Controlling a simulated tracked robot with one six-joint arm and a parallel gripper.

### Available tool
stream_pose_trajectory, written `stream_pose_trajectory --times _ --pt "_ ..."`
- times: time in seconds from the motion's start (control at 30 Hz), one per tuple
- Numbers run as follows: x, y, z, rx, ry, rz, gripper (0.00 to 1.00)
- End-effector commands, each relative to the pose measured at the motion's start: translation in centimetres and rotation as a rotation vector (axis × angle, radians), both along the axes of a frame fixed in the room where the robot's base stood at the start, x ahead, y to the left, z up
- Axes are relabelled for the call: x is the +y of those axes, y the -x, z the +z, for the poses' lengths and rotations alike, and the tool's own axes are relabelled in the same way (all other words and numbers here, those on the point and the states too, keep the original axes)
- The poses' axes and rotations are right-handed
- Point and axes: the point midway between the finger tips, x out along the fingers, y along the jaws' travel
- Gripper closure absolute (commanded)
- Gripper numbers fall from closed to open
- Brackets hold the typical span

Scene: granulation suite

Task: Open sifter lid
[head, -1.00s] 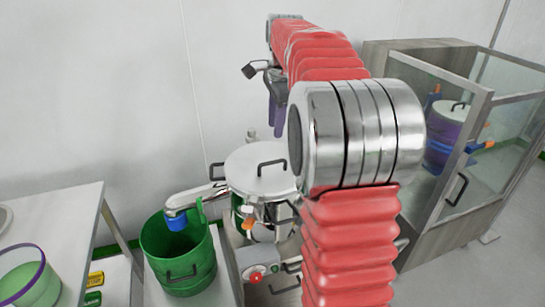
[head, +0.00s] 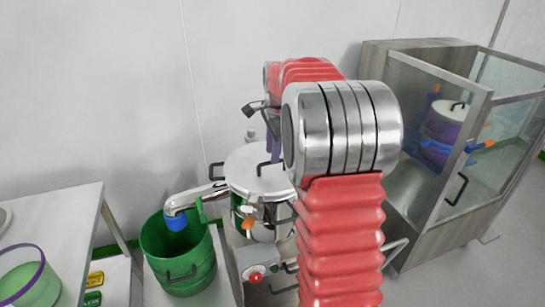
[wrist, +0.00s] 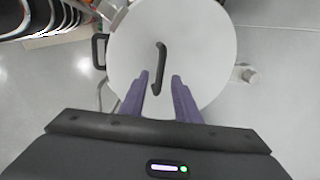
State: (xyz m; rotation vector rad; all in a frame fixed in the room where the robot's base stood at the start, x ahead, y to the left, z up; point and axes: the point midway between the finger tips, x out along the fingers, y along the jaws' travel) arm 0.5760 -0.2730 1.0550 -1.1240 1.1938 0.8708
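The sifter lid (head: 247,166) is a pale round disc on top of the metal sifter, with a black bar handle (head: 264,168). In the wrist view the lid (wrist: 205,60) fills the middle, and its handle (wrist: 161,58) runs nearly along the finger direction. My gripper (wrist: 160,75) is open and empty. Its two purple fingers lie on either side of the near end of the handle, in the picture. I cannot tell how high they are above it. In the head view my arm hides most of the gripper; a little purple finger shows above the lid.
A green bucket (head: 178,258) stands left of the sifter under its blue-tipped spout (head: 176,220). A red button (head: 256,277) is on the front. A table (head: 70,218) is at the left. A glass-doored cabinet (head: 420,215) stands at the right.

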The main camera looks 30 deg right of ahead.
Motion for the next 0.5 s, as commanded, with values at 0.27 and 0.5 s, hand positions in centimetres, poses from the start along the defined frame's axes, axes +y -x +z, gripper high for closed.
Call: stream_pose_trajectory --times 0.27,0.5 --pt "-0.2 -0.5 -2.6 0.0 0.0 -0.001 0.71" --pt "-0.2 -0.5 -2.7 -0.001 0.0 -0.001 0.71"
